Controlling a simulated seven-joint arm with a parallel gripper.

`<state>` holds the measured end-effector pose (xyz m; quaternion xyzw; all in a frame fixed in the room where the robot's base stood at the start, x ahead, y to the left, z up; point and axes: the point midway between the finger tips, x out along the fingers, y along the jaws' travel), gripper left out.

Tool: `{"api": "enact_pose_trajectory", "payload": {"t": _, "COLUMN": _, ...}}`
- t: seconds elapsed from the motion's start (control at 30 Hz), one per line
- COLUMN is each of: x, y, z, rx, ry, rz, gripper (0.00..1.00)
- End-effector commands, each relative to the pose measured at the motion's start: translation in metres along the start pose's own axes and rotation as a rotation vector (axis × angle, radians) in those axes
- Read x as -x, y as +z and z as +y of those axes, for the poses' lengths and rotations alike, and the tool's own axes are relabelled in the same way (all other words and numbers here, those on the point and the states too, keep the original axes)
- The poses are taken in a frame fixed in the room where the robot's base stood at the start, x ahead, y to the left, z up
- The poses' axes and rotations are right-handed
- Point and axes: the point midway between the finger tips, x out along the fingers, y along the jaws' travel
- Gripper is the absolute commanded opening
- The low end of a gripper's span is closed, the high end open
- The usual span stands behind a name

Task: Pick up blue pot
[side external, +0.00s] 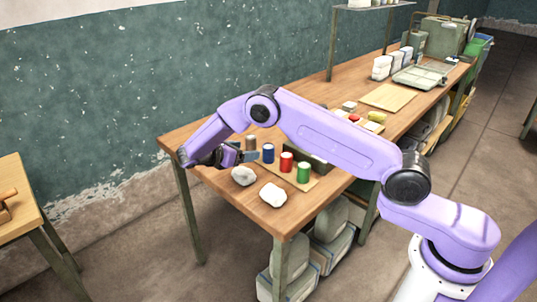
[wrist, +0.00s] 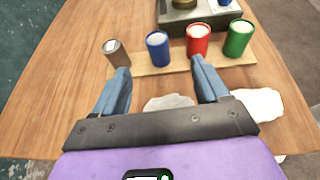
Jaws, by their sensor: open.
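The blue pot (wrist: 158,50) stands upright on a wooden board (wrist: 148,70) in the wrist view, with a pale top. It also shows in the side view (side external: 268,153). My gripper (wrist: 164,67) is open and empty, with its two blue-grey fingers apart. In the wrist view the blue pot appears between and beyond the fingertips, not touching them. In the side view my gripper (side external: 248,157) is low over the table's near-left end, left of the blue pot.
A brown pot (wrist: 116,53) is left of the blue one; a red pot (wrist: 197,41) and a green pot (wrist: 239,39) are right. White lumps (side external: 272,194) lie near the table's front edge. A dark tray (wrist: 180,22) is behind the pots. The table's left side (wrist: 60,60) is clear.

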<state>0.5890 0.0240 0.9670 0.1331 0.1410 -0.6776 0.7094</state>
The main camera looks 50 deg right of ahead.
Motion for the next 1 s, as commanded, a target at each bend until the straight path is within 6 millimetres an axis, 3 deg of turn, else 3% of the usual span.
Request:
{"api": "enact_pose_trajectory", "payload": {"t": 0.4, "x": -0.079, "y": 0.0, "z": 0.0, "rx": 0.0, "ry": -0.002, "rz": 0.001, "gripper": 0.74}}
{"api": "enact_pose_trajectory", "payload": {"t": 0.83, "x": -0.109, "y": 0.001, "z": 0.002, "rx": -0.003, "ry": -0.001, "rz": 0.003, "gripper": 0.74}}
{"api": "enact_pose_trajectory", "payload": {"t": 1.0, "x": -0.132, "y": 0.003, "z": 0.006, "rx": -0.002, "ry": -0.002, "rz": 0.002, "gripper": 0.74}}
